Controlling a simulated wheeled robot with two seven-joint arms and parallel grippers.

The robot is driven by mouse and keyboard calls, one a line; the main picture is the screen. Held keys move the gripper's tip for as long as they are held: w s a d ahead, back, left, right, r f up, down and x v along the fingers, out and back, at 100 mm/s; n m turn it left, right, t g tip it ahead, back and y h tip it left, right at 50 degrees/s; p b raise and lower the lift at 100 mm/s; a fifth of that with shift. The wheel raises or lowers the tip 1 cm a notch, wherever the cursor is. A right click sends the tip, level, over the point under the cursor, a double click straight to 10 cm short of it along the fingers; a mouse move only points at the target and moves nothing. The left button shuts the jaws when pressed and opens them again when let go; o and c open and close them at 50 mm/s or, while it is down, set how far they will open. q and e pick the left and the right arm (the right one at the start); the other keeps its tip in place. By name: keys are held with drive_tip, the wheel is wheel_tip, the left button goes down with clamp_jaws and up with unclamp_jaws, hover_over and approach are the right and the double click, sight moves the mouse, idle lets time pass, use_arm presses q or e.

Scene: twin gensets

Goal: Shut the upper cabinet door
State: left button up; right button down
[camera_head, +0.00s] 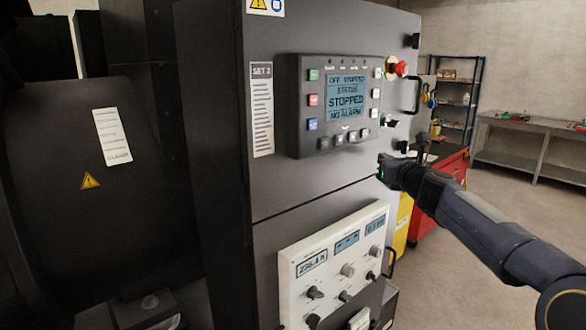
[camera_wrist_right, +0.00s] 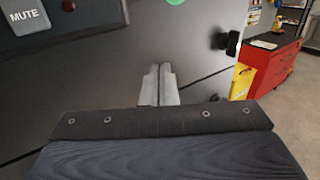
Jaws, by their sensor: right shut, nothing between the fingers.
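The upper cabinet door (camera_head: 275,185) is dark grey and carries a control panel (camera_head: 340,100) whose screen reads STOPPED. A black handle (camera_head: 413,95) stands out at its right edge. The door looks about level with the lower door; I cannot tell whether a small gap is left. My right gripper (camera_head: 384,168) is at the door's lower right part. In the right wrist view its two fingers (camera_wrist_right: 158,84) are together and empty, pointing at the dark door face (camera_wrist_right: 110,75). Whether they touch it is not clear. My left gripper is not in view.
The lower door (camera_head: 268,240) bears a white panel (camera_head: 330,265) with knobs. A red emergency button (camera_head: 402,68) sticks out at the upper right. A red tool cabinet (camera_head: 448,178) and a yellow item (camera_head: 403,222) stand behind my right arm. Open floor lies right.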

drive_tip(key=s+d+b, duration=0.1)
drive_tip(key=s+b, duration=0.1)
drive_tip(key=s, duration=0.4)
idle(0.3)
drive_tip(key=s+a+f+n+g+y, duration=0.2)
drive_tip(key=s+f+n+g, duration=0.15)
drive_tip(key=s+n, duration=0.65)
drive_tip(key=s+a+f+n+g+y, duration=0.15)
drive_tip(key=s+f+n, duration=0.35)
drive_tip(key=s+n, duration=0.5)
drive_tip(key=s+f+n+g+h, duration=0.1)
drive_tip(key=s+f+n+g, duration=0.2)
drive_tip(key=s+f+n, duration=0.3)
drive_tip(key=s+f+n+g+h, duration=0.2)
drive_tip(key=s+f+n+g, duration=0.2)
drive_tip(key=s+f, duration=1)
drive_tip(key=s+n, duration=0.2)
drive_tip(key=s, duration=0.2)
drive_tip(key=shift+s+a+f, duration=0.15)
drive_tip(key=shift+s+f, duration=0.05)
drive_tip(key=shift+s, duration=0.1)
